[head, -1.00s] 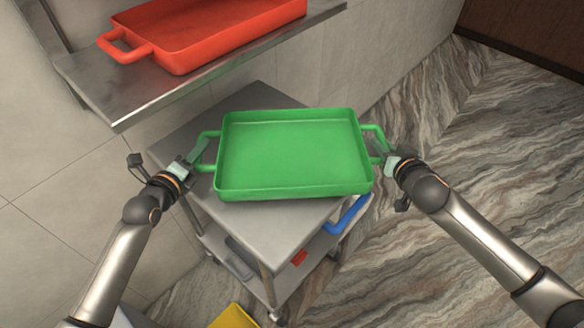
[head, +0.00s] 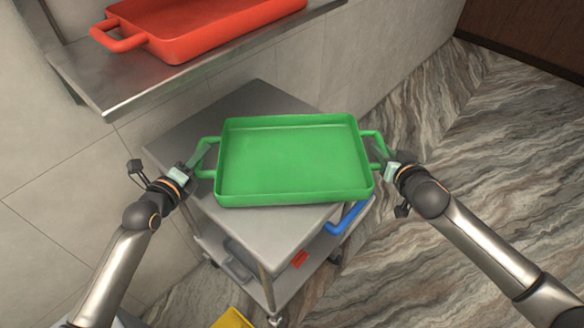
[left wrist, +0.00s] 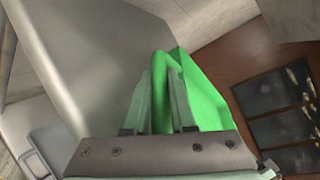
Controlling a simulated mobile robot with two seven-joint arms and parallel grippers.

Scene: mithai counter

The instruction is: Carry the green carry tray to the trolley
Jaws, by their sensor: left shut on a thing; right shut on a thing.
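The green carry tray (head: 292,160) is empty and looks roughly level in the head view, over the top of the steel trolley (head: 188,132). Whether it touches the trolley top or hangs just above it, I cannot tell. My left gripper (head: 198,164) is shut on the tray's left handle; the left wrist view shows the handle (left wrist: 161,85) between the fingers. My right gripper (head: 380,163) is shut on the right handle. The tray's front right part reaches past the trolley top's edge.
A red tray (head: 190,30) sits on a steel shelf (head: 120,88) at the upper left. The trolley's lower shelf holds a blue handle-like item (head: 345,218) and a small red item (head: 299,259). A yellow thing (head: 232,319) shows at the bottom. Marble floor is clear on the right.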

